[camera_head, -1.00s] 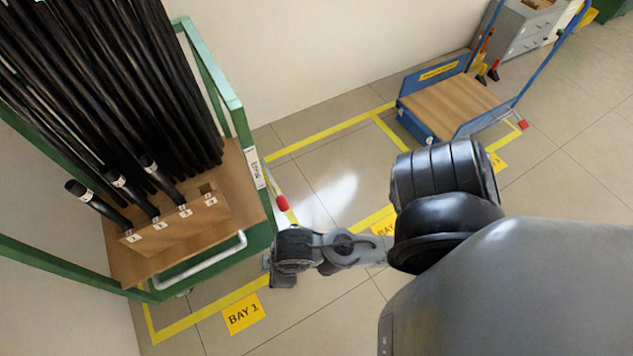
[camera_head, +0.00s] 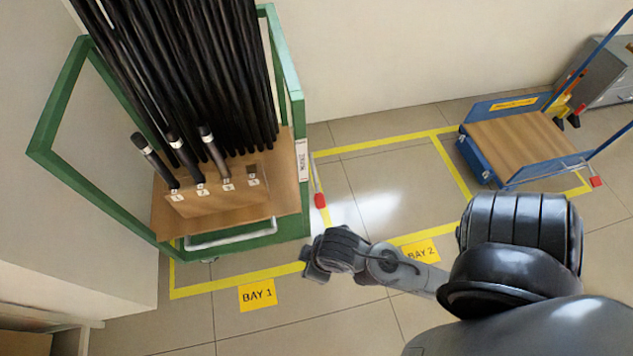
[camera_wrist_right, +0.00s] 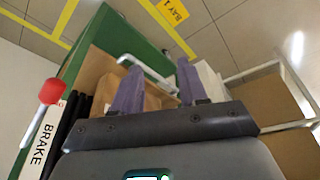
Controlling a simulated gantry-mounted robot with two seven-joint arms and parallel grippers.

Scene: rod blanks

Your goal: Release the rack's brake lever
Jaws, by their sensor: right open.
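The brake lever is a thin rod with a red knob (camera_head: 320,200) at the right side of the green rack (camera_head: 297,105), beside a white label. In the right wrist view the red knob (camera_wrist_right: 52,91) is at the left, above the label reading BRAKE (camera_wrist_right: 41,143). My right gripper (camera_head: 312,272) is near the rack's front right corner, apart from the lever. In the right wrist view its two purple fingers (camera_wrist_right: 159,75) are spread and empty, with the knob outside them to the left. My left gripper is not in view.
The rack carries several black rods and a wooden block with numbered slots. A white handle (camera_head: 230,240) crosses its front. A blue cart (camera_head: 484,155) with a wooden deck stands at the right. Yellow floor lines mark bays, with BAY 1 sign (camera_head: 257,294). Floor between rack and cart is clear.

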